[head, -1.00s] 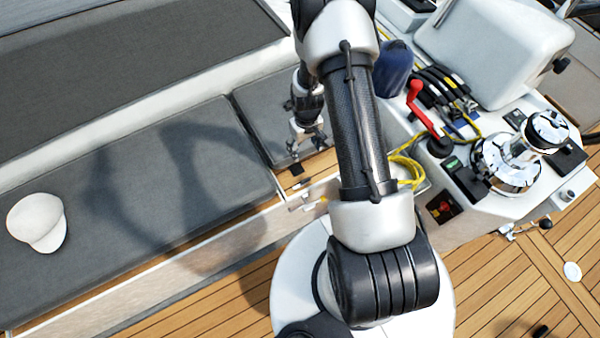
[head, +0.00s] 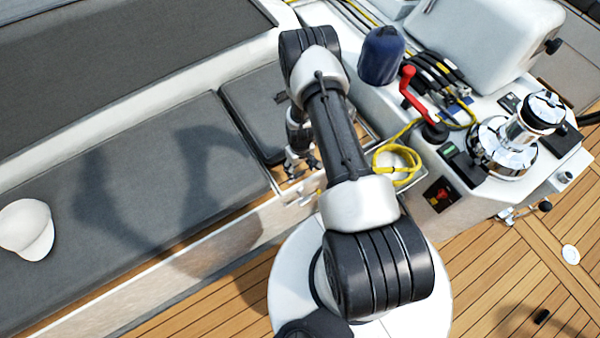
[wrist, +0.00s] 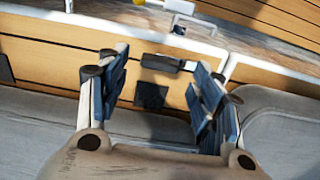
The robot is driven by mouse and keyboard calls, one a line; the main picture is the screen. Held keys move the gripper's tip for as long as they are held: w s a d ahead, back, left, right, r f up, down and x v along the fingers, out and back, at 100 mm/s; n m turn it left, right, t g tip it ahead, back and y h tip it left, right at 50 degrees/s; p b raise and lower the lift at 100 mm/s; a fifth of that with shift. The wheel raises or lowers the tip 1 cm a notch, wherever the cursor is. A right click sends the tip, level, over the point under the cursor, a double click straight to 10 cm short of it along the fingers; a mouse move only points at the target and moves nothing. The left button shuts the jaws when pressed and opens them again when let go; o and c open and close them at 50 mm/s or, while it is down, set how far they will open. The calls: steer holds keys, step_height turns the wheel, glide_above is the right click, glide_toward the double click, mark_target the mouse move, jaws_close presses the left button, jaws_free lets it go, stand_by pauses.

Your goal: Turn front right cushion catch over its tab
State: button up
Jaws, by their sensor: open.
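In the wrist view my gripper (wrist: 157,92) is open, with one blue-padded finger at the left and one at the right. Between and beyond the fingertips is a small catch (wrist: 163,63), a dark bar with a pale metal end, lying crosswise over the wooden strip. A dark square plate (wrist: 151,95), perhaps the tab, lies nearer, also between the fingers. Nothing is held. In the head view my gripper (head: 301,166) is low at the seat's front edge, by the small right cushion (head: 250,105). The catch cannot be made out there.
A long grey cushion (head: 150,180) with a white cap (head: 27,228) lies to the left. A white latch handle (wrist: 198,22) sticks out past the strip. Yellow rope (head: 398,165), a red-handled lever (head: 410,92) and a chrome winch (head: 515,140) are to the right.

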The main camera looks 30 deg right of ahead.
mark_target(296, 177)
steer(key=shift+f+b, duration=0.3)
steer(key=shift+f, duration=1.15)
steer(key=c, duration=1.1)
steer(key=shift+o, duration=0.2)
